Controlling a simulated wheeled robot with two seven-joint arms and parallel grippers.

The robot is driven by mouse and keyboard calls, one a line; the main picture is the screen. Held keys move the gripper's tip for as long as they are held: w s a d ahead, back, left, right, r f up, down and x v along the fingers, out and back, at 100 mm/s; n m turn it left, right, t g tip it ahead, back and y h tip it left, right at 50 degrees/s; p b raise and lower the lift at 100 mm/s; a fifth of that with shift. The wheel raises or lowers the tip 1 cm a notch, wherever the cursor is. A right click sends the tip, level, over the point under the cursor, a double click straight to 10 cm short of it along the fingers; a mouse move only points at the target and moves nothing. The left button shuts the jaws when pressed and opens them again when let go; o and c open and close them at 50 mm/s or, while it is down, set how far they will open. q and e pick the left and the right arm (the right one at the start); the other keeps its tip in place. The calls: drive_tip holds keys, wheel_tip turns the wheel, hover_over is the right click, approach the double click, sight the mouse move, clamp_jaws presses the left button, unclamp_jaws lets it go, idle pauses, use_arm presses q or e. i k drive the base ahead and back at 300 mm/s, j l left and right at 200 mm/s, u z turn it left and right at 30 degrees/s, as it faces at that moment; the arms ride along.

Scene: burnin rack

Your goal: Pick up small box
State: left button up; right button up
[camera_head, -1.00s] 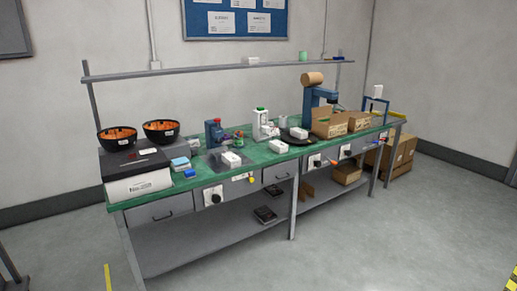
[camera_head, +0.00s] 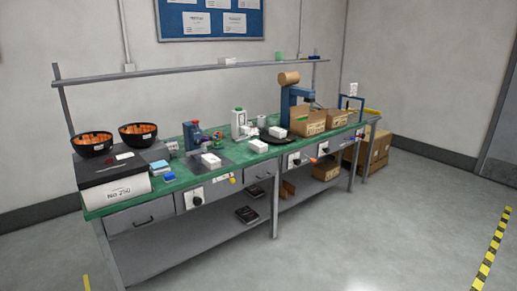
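Several small white boxes are on the green-topped workbench (camera_head: 180,183). One white box (camera_head: 211,160) lies on a dark grey mat near the bench's front edge. A second white box (camera_head: 258,146) lies to its right, and a third white box (camera_head: 277,132) rests on a dark round plate. Another small white box (camera_head: 229,60) sits on the rail above the bench. I cannot tell which one the task means. Neither of my grippers is in view.
Two black bowls with orange contents (camera_head: 138,135) stand on a black-and-white case (camera_head: 115,191) at the bench's left end. Open cardboard boxes (camera_head: 308,122) stand at the right. A blue device (camera_head: 291,100) is behind them. The floor in front is clear, with yellow-black tape (camera_head: 489,255) at right.

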sight(258, 146)
drive_tip(key=i+z, duration=0.2)
drive_tip(key=i, duration=1.1)
drive_tip(key=i+u, duration=0.15)
drive_tip(key=i, duration=0.3)
drive_tip(key=i+l+u, duration=0.15)
drive_tip(key=i, duration=0.25)
drive_tip(key=i+l+u, duration=0.15)
drive_tip(key=i, duration=0.3)
drive_tip(key=i+l+u, duration=0.1)
drive_tip(key=i, duration=0.3)
drive_tip(key=i+l+u, duration=0.85)
drive_tip(key=i+l, duration=0.15)
